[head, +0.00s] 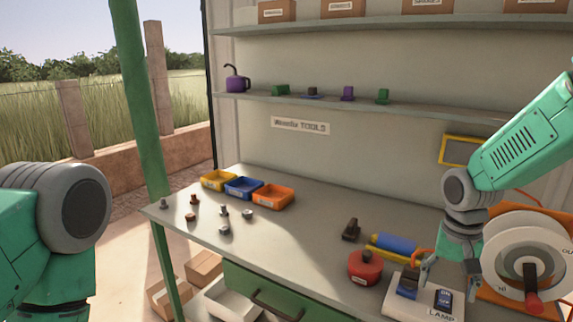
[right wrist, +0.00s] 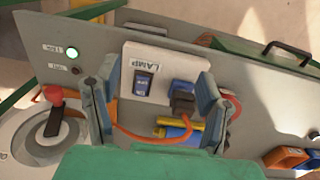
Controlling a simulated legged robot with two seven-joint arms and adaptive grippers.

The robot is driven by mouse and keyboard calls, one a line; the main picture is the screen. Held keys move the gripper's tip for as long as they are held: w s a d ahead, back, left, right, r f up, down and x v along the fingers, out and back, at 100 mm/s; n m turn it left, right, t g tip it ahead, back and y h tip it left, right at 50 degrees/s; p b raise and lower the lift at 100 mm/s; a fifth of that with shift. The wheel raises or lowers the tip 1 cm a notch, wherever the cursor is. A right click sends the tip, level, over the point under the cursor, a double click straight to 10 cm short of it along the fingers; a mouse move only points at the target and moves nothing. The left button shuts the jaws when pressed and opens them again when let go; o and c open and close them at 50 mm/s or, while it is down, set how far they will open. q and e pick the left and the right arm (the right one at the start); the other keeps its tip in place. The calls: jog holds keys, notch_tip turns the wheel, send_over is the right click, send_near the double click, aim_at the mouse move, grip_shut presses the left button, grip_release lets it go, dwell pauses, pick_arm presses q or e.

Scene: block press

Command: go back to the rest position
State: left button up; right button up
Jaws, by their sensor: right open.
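My right gripper (head: 448,278) is at the right of the bench, by the white lamp panel (head: 394,308). Its two fingers are spread with nothing between the tips, and they also show in the right wrist view (right wrist: 153,105). The lamp panel carries a dark blue rocker switch (right wrist: 144,82) and a blue socket with a dark plug (right wrist: 182,97) and an orange cable. Whether the fingers touch the panel I cannot tell. My left arm shows at the left edge of the head view, but its gripper is out of sight.
A dial with a red-tipped lever (head: 532,270) stands right of my right gripper. A red round container (head: 365,267) and a blue-yellow cylinder (head: 396,243) lie left of it. Yellow, blue and orange bins (head: 272,198) stand farther left.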

jog(key=s+a+f+n+b, duration=0.25)
jog(key=s+f, duration=0.45)
jog(key=f, duration=0.5)
jog(key=s+a+f+n+b, duration=0.1)
jog(key=s+f+b, duration=0.2)
jog(key=s+f, duration=0.6)
pick_arm(q)
notch_tip(320, 180, down, 10)
jog(key=s+b, duration=0.1)
jog(key=b, duration=0.3)
jog(key=shift+b, duration=0.35)
pick_arm(e)
jog(key=s+f+n+t, duration=0.1)
jog(key=s+f+n, duration=0.2)
jog(key=s+f, duration=1)
jog(key=s, duration=0.2)
jog(key=shift+s, duration=0.4)
jog(key=shift+w+n, duration=0.1)
jog(key=shift+n, duration=0.15)
